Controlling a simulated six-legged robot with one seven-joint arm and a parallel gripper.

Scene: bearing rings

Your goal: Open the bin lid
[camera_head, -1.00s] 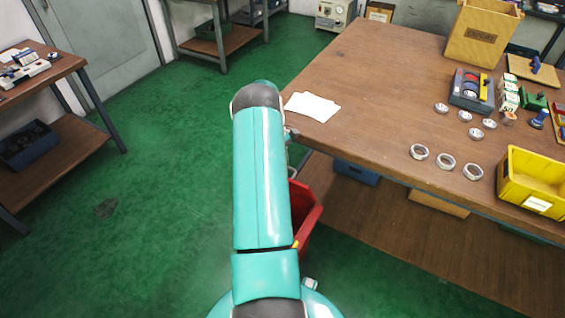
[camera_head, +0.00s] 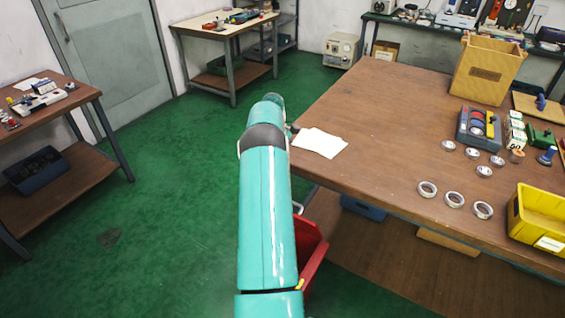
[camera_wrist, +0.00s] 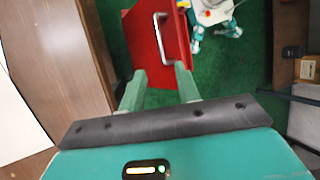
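The red bin (camera_head: 313,262) stands on the floor beside the workbench, partly hidden behind my arm in the head view. Its red lid (camera_wrist: 142,42) with a silver bar handle (camera_wrist: 159,35) fills the upper middle of the wrist view, and the lid looks closed. A bit of the handle (camera_head: 297,208) also shows beside my arm in the head view. My gripper (camera_wrist: 160,68) is open, its two green fingers apart and pointing toward the lid. The near end of the handle appears in line with the gap between the fingertips; I cannot tell the distance. Nothing is held.
The wooden workbench (camera_head: 375,120) is close on the right, with white paper (camera_head: 320,142) at its near corner. Rings (camera_head: 454,200), a yellow bin (camera_head: 540,215) and a cardboard box (camera_head: 487,70) stand on it. The green floor (camera_head: 180,220) to the left is free.

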